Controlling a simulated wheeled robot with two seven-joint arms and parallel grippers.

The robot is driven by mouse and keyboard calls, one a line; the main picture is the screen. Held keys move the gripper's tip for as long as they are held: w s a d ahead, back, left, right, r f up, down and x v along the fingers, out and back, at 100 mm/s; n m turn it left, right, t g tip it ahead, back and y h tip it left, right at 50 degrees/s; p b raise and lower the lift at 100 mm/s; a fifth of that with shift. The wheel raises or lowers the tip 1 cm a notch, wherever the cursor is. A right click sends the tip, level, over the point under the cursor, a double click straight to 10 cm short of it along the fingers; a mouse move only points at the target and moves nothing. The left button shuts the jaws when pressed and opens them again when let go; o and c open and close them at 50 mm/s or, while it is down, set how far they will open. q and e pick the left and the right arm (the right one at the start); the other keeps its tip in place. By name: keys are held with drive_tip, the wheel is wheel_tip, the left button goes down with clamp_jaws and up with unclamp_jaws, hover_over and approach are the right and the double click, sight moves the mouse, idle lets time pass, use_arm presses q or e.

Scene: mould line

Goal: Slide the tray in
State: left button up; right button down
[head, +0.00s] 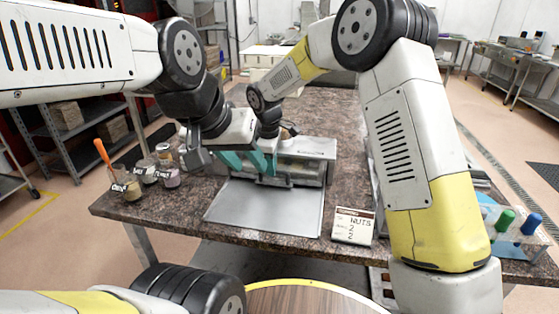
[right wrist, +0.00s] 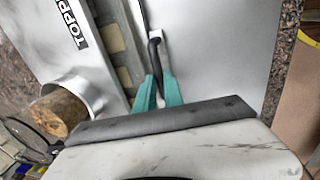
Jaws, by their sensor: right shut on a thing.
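A flat grey metal tray (head: 262,208) lies on the dark stone table, sticking out from the near side of a grey machine (head: 310,148). In the right wrist view the tray (right wrist: 215,45) shows as bare metal beside the machine's labelled body (right wrist: 50,40). My right gripper (right wrist: 160,92) has its teal fingers closed around a thin dark handle (right wrist: 154,55) at the machine's tray side; in the head view the right gripper (head: 268,164) is at the machine's front. My left gripper (head: 230,160) is close beside it; the crowded arms hide its jaw gap.
Small labelled jars (head: 150,172), one with an orange-handled tool, stand on the table's left. A sign reading NUTS (head: 353,226) stands right of the tray. Green and blue-capped bottles (head: 505,220) are at far right. The table front by the tray is clear.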

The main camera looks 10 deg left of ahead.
drive_tip(key=shift+w+r, duration=0.15)
drive_tip(key=shift+w, duration=0.2)
drive_tip(key=c, duration=1.5)
unclamp_jaws()
drive_tip(key=shift+o, duration=0.2)
drive_tip(key=shift+s, duration=0.1)
wheel_tip(320, 180, up, 8)
drive_tip(key=s, duration=0.1)
drive_tip(key=shift+s+f, duration=0.25)
